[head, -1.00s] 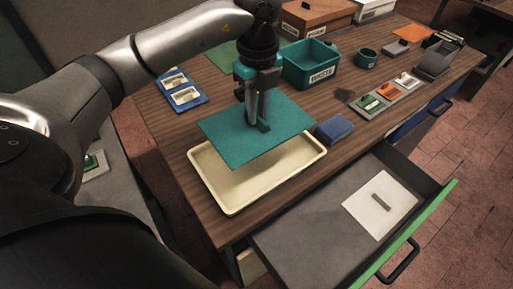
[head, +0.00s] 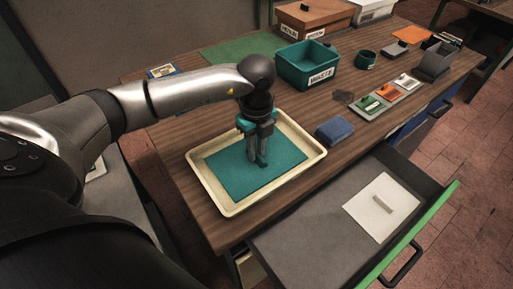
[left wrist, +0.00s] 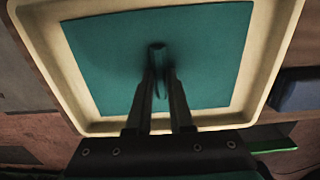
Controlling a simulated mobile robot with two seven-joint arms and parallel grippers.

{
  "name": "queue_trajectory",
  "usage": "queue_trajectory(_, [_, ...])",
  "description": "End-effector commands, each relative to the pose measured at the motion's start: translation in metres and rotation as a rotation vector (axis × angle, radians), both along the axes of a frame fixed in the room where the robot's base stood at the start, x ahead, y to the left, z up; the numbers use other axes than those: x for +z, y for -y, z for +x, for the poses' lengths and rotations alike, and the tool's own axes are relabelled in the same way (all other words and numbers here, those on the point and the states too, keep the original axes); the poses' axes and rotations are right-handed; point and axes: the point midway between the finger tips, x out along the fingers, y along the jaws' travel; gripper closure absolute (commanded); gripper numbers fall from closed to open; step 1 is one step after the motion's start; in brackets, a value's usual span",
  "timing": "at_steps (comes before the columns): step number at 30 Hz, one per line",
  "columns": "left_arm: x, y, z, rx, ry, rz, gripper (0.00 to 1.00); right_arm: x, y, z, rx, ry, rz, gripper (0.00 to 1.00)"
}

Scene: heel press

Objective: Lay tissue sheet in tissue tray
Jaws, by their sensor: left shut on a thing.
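The teal tissue sheet (head: 240,170) lies flat inside the cream tissue tray (head: 232,208), within its rim. My left gripper (head: 258,163) points down over the middle of the sheet, shut on a small upright tab on it. In the left wrist view the sheet (left wrist: 205,50) fills most of the tray (left wrist: 270,65), and the fingers (left wrist: 158,85) close around the tab. Whether the sheet rests fully on the tray floor is hard to tell. My right gripper is not in view.
A blue block (head: 335,129) sits right of the tray. A teal waste bin (head: 307,68) stands behind it. An open drawer (head: 320,226) holding a white sheet (head: 382,206) juts out at the front right. A green mat (head: 240,50) lies at the back.

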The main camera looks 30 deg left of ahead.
Motion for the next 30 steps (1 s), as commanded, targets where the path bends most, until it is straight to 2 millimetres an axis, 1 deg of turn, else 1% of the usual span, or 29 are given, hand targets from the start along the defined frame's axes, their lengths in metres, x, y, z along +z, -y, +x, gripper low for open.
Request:
queue_trajectory(3, [-0.002, 0.000, 0.000, 0.000, 0.000, 0.000, 1.00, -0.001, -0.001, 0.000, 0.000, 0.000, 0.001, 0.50])
queue_trajectory(4, [-0.002, 0.000, 0.000, 0.000, 0.000, 0.000, 0.79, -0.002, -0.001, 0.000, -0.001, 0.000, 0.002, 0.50])
queue_trajectory(12, [-0.001, 0.000, 0.000, 0.000, 0.000, 0.000, 0.50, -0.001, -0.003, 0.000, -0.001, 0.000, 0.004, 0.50])
queue_trajectory(20, [0.000, 0.000, 0.000, 0.000, 0.000, 0.000, 0.50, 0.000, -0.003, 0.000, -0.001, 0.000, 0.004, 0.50])
queue_trajectory(23, [0.007, 0.000, 0.001, -0.001, 0.002, 0.000, 0.50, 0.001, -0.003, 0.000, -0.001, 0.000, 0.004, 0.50])
queue_trajectory(26, [0.022, 0.000, 0.001, -0.002, 0.003, 0.000, 0.50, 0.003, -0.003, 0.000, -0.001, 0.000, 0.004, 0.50])
queue_trajectory(30, [0.054, 0.000, 0.001, -0.001, 0.005, 0.000, 0.50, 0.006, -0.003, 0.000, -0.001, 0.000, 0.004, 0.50])
